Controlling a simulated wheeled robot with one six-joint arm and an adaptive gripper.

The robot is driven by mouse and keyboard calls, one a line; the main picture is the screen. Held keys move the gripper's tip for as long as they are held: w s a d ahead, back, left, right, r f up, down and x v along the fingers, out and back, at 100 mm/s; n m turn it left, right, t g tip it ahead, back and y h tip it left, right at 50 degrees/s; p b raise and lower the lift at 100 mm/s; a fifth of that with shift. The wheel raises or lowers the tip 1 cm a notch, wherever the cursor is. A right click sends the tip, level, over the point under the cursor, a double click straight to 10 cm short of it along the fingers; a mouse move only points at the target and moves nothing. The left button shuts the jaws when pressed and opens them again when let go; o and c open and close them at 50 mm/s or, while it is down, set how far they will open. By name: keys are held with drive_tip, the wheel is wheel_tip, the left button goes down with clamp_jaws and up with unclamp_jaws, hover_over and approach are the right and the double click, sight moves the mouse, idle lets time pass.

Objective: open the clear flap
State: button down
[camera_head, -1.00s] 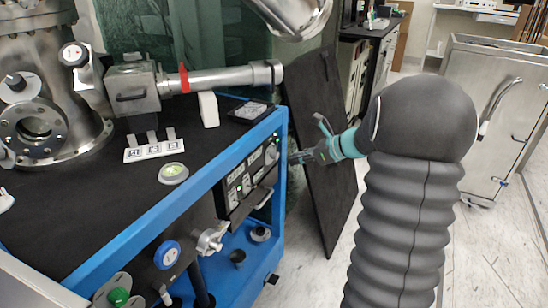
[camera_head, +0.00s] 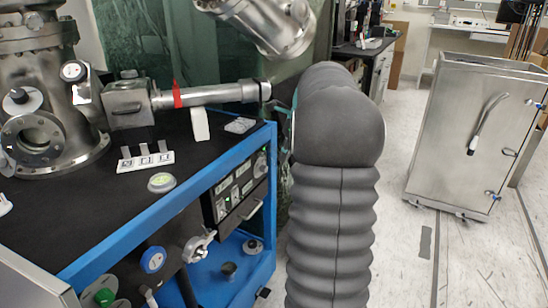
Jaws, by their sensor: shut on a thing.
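I cannot make out a clear flap for certain. A dark control panel (camera_head: 222,208) with switches and small lights sits in the right end of the blue frame (camera_head: 150,222). A light handle (camera_head: 252,210) shows at its lower edge. My grey ribbed arm (camera_head: 335,215) stands just right of the blue frame and bends away from the camera at its top.
Steel vacuum chambers and a pipe (camera_head: 215,94) stand on the black bench top (camera_head: 90,205). A steel cabinet on wheels (camera_head: 465,140) stands at the right. The floor (camera_head: 425,270) between it and my arm is open.

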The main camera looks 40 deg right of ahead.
drive_tip(key=shift+r, duration=0.1)
idle(0.4)
drive_tip(key=c, duration=1.1)
unclamp_jaws()
drive_tip(key=v, duration=1.2)
